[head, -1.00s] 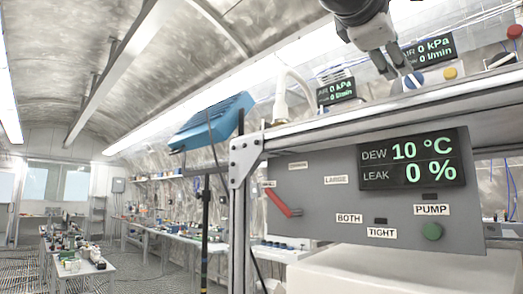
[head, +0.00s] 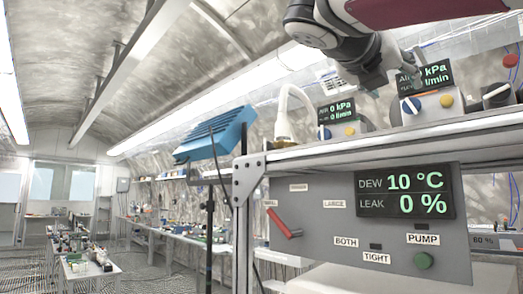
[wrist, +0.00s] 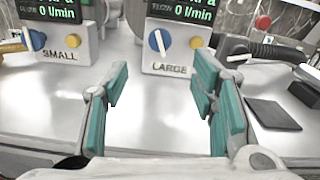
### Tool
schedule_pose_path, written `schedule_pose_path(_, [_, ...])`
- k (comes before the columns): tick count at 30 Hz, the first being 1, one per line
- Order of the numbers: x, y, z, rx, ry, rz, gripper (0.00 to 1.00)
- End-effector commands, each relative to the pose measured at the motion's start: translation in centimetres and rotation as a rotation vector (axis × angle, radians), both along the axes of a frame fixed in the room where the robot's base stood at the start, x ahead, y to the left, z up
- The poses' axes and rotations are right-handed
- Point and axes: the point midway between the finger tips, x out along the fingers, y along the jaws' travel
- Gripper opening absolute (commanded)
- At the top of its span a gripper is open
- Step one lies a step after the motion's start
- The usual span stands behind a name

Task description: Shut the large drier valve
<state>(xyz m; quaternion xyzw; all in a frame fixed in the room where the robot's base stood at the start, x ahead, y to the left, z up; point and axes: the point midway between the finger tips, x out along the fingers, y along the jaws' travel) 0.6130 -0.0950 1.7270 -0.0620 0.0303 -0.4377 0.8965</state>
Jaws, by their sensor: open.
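The large drier box (wrist: 176,67), labelled LARGE, has a round blue valve knob (wrist: 155,41) with a white bar that stands nearly upright, tilted a little. A yellow button sits to its right. In the head view the same blue knob (head: 411,105) shows below a green-lit display. My gripper (wrist: 161,72) is open and empty. In the wrist view its teal-padded fingers are spread in front of the large box, the knob lying beyond and between them. In the head view my gripper (head: 398,76) is partly hidden by my arm, close above the knob.
The SMALL box (wrist: 64,52) with a similar blue knob stands to the left. The grey front panel (head: 320,220) carries a red lever (head: 283,223). Bench space before the large box is clear.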

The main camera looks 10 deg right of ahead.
Motion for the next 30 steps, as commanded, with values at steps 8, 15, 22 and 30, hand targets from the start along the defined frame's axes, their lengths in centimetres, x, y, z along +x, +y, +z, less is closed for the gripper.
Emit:
schedule_pose_path(8, [3.2,-4.2,0.0,0.002,0.000,-0.002,0.52])
schedule_pose_path(15, [5.9,-7.7,0.0,0.002,-0.001,-0.003,0.52])
schedule_pose_path(22, [7.4,-9.5,0.0,0.003,-0.002,0.000,0.52])
schedule_pose_path(30, [7.6,-9.8,0.0,0.002,-0.003,0.000,0.52])
